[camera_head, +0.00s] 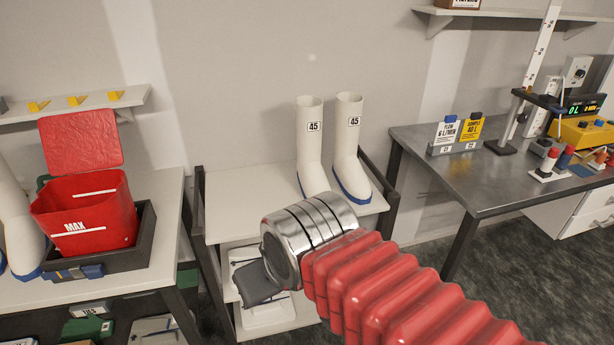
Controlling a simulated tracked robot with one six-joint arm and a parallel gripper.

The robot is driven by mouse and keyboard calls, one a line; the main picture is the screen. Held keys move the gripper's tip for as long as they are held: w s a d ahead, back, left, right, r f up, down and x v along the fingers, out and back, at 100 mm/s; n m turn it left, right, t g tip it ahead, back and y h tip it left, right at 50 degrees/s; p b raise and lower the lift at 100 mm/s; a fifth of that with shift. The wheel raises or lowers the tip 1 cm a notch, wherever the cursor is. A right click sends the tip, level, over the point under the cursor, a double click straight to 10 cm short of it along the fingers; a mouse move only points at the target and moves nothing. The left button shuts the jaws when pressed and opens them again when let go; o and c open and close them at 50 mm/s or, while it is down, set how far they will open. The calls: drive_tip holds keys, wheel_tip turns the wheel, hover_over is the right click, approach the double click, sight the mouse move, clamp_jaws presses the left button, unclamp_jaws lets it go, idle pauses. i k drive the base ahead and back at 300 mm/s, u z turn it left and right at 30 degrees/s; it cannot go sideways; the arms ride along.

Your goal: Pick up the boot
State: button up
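Two tall white boots with blue soles and "45" labels stand upright side by side on a small white bench (240,200). The left boot (309,155) and the right boot (347,150) face the front right. My gripper (256,288) is at the end of my red ribbed arm, below and left of the boots and apart from them, in front of the bench. Only a dark grey block of it shows past the metal wrist, so its opening is hidden. Another white boot (18,225) with a blue sole is partly cut off at the left edge.
A red container (85,215) marked MAX sits in a dark tray on the left table. A grey metal table (440,170) at right carries cards and instruments. The bench top left of the boots is clear. Dark bench uprights flank the boots, and a lower shelf holds white items.

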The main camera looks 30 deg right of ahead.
sight(312, 179)
drive_tip(key=z, duration=0.05)
drive_tip(key=i, duration=1)
drive_tip(key=u, duration=0.05)
